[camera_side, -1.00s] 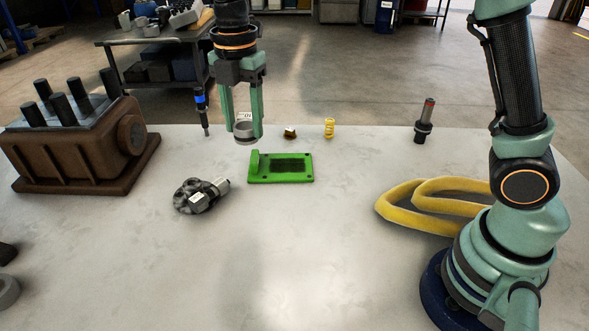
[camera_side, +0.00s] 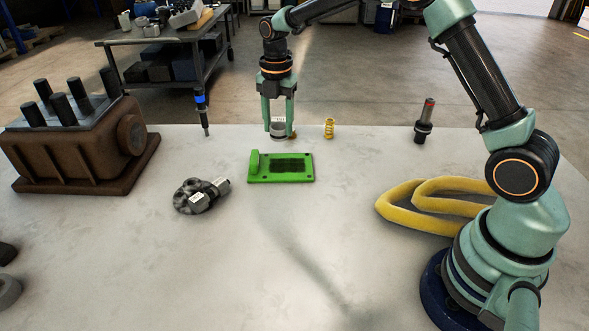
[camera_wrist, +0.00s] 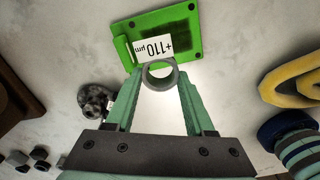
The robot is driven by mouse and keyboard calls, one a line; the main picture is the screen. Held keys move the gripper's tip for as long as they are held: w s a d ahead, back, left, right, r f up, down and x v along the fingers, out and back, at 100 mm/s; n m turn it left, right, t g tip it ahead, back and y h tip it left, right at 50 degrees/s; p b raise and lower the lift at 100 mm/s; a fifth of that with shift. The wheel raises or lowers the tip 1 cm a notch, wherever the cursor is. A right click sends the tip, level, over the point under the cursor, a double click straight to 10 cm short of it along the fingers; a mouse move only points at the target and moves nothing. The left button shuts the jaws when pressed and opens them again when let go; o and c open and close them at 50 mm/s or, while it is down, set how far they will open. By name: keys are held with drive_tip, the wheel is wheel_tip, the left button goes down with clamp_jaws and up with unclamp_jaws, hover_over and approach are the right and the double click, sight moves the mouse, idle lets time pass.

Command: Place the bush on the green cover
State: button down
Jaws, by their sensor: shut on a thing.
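The bush is a short grey metal ring (camera_side: 278,131) with a white tag. My gripper (camera_side: 278,128) is shut on the bush and holds it above the table, behind the green cover in the side view. In the wrist view the bush (camera_wrist: 159,75) sits between the fingertips, and its tag reads "+110 µm". The green cover (camera_side: 256,176) lies flat on the table, with a dark rectangular patch and a raised left end. In the wrist view the green cover (camera_wrist: 127,52) is beyond the bush, partly hidden by the tag.
A brown engine block (camera_side: 70,150) stands at the left. A grey tagged part (camera_side: 196,196) lies left of the cover. A yellow spring (camera_side: 329,128), a dark injector-like part (camera_side: 424,122) and a blue-topped tool (camera_side: 203,112) stand behind. A yellow belt loop (camera_side: 400,212) lies right.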

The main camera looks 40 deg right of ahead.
wheel_tip(320, 180, down, 10)
drive_tip(key=shift+r, duration=0.15)
idle(0.3)
drive_tip(key=shift+c, duration=1.3)
unclamp_jaws()
